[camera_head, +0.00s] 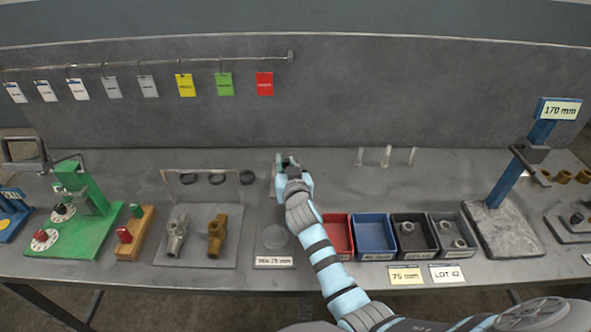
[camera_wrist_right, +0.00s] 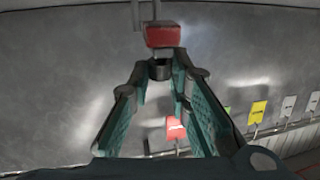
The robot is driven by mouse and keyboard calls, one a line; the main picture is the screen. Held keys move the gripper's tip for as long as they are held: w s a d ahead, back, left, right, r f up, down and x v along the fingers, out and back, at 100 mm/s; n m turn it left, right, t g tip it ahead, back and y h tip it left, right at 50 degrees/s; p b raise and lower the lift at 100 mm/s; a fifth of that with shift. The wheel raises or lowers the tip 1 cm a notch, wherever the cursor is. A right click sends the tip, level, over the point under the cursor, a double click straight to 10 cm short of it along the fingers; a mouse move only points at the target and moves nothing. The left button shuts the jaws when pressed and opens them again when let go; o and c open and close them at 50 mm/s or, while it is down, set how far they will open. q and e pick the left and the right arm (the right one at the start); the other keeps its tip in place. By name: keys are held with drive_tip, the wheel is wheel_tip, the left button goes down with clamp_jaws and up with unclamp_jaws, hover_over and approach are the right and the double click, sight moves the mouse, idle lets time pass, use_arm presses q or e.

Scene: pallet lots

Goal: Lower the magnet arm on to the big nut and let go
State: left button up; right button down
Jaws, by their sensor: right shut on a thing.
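My right gripper (camera_head: 287,162) is at the back middle of the bench and points towards the back panel. In the right wrist view its teal fingers (camera_wrist_right: 163,72) close on a dark stub below a red block (camera_wrist_right: 163,36). A grey metal bracket joins the block at the top edge. I take this to be the magnet arm; in the head view my gripper mostly hides it. I cannot make out the big nut under it, nor tell whether they touch. My left gripper is not in view.
A rack with dark rings (camera_head: 188,179) and a plate with two fittings (camera_head: 217,232) stand left of my arm. Red, blue (camera_head: 374,232) and grey bins stand to the right. Three pale pins (camera_head: 386,156) stand behind. A blue height gauge (camera_head: 508,175) is farther right.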

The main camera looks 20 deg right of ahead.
drive_tip(key=shift+s+a+f+b, duration=0.1)
drive_tip(key=shift+s+f+b, duration=0.15)
drive_tip(key=shift+f+b, duration=0.3)
drive_tip(key=shift+s+a+f+b, duration=0.1)
drive_tip(key=shift+s+f+b, duration=0.15)
drive_tip(key=shift+f, duration=0.75)
drive_tip(key=c, duration=1.7)
unclamp_jaws()
drive_tip(key=shift+o, duration=1.1)
drive_tip(key=shift+w, duration=0.15)
